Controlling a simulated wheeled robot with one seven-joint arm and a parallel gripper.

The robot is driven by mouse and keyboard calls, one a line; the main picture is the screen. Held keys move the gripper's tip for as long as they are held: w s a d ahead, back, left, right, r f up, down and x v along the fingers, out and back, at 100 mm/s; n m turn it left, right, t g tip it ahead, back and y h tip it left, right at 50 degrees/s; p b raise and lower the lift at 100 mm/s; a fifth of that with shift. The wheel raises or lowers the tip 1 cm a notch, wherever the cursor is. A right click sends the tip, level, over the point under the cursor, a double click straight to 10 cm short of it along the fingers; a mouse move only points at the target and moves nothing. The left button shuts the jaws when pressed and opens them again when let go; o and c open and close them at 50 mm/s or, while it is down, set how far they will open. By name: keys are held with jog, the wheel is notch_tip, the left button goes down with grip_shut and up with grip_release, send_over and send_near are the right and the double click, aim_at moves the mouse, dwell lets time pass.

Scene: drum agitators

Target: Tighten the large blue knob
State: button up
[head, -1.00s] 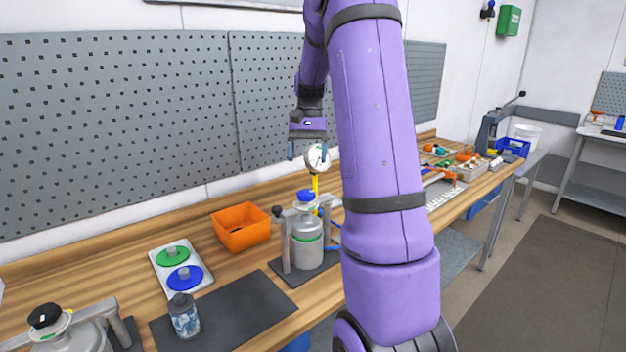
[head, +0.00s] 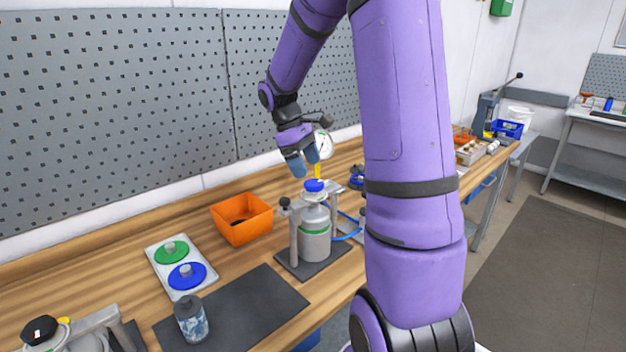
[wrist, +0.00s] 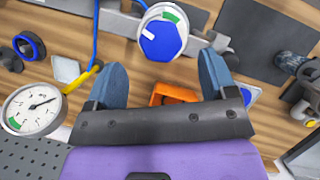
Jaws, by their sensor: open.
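The large blue knob (head: 314,186) sits on top of the grey drum agitator (head: 314,235), which stands on a dark mat on the bench. In the wrist view the blue knob (wrist: 161,41) has a white collar with a green mark and lies beyond the fingertips, near the gap between them. My gripper (head: 305,170) is open and empty, tilted, just above and left of the knob in the head view. Its two blue-grey fingers also show in the wrist view (wrist: 163,72). They appear apart from the knob.
An orange bin (head: 242,218), a tray (head: 160,263) with green and blue lids, and a patterned jar (head: 191,319) are to the left. The dark mat (head: 250,305) has bare room.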

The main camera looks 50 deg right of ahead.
aim_at(314, 182)
jog(key=shift+x, duration=2.45)
jog(key=c, duration=0.9)
jog(key=shift+c, duration=0.2)
